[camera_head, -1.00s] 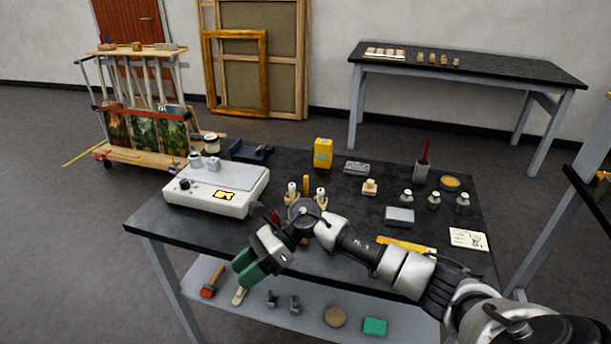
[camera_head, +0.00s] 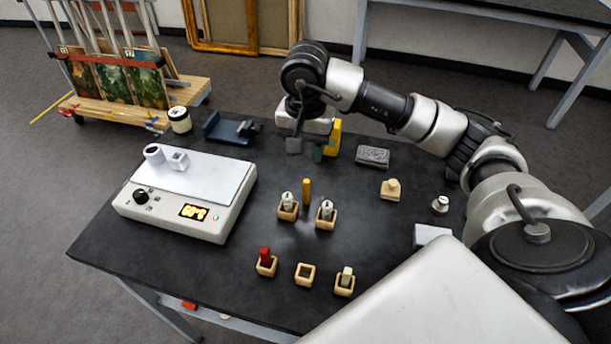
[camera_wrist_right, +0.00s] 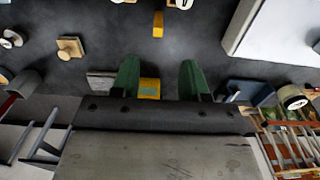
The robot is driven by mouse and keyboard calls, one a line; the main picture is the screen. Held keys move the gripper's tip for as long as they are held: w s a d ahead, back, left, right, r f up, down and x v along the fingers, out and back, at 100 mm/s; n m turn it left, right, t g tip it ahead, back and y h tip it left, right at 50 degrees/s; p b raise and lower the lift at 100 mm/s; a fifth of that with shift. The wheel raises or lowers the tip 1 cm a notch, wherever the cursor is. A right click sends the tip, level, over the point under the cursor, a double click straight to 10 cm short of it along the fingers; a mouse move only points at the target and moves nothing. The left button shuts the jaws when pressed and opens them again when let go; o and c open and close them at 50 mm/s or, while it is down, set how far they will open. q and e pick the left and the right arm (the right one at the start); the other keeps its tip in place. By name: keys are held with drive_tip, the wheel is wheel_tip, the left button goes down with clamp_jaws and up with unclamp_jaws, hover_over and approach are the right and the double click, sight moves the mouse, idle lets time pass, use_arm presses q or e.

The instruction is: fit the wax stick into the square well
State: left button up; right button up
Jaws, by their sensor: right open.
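A yellow-orange stick (camera_head: 306,190), likely the wax stick, stands upright on the dark table just behind two wooden blocks holding white pieces. It also shows in the right wrist view (camera_wrist_right: 158,25), apart from my fingers. A small wooden block with an empty square well (camera_head: 305,274) sits near the table's front edge, between a block with a red stick (camera_head: 265,257) and one with a cream stick (camera_head: 347,276). My right gripper (camera_head: 306,150) is open and empty, above the table behind the yellow-orange stick. Its green fingers (camera_wrist_right: 159,75) are spread apart in the wrist view. My left gripper is not in view.
A yellow box (camera_head: 336,132) stands close behind my right gripper. A white hot plate (camera_head: 170,222) fills the table's left side. A grey block (camera_head: 373,156) and a wooden knob piece (camera_head: 391,189) lie to the right. My right arm crosses the table's right side.

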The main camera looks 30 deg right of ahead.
sight(307, 181)
drive_tip(key=f, duration=0.3)
drive_tip(key=shift+s+a+f, duration=0.1)
drive_tip(key=shift+s+f, duration=0.15)
drive_tip(key=shift+f, duration=0.15)
wheel_tip(307, 181, down, 6)
drive_tip(key=shift+r+p, duration=0.1)
drive_tip(key=shift+p, duration=1.05)
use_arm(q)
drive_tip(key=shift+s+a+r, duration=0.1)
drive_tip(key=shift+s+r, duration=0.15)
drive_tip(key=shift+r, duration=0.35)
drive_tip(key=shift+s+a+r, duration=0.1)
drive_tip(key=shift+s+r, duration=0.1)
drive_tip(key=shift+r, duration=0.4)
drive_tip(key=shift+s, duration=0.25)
use_arm(e)
clamp_jaws()
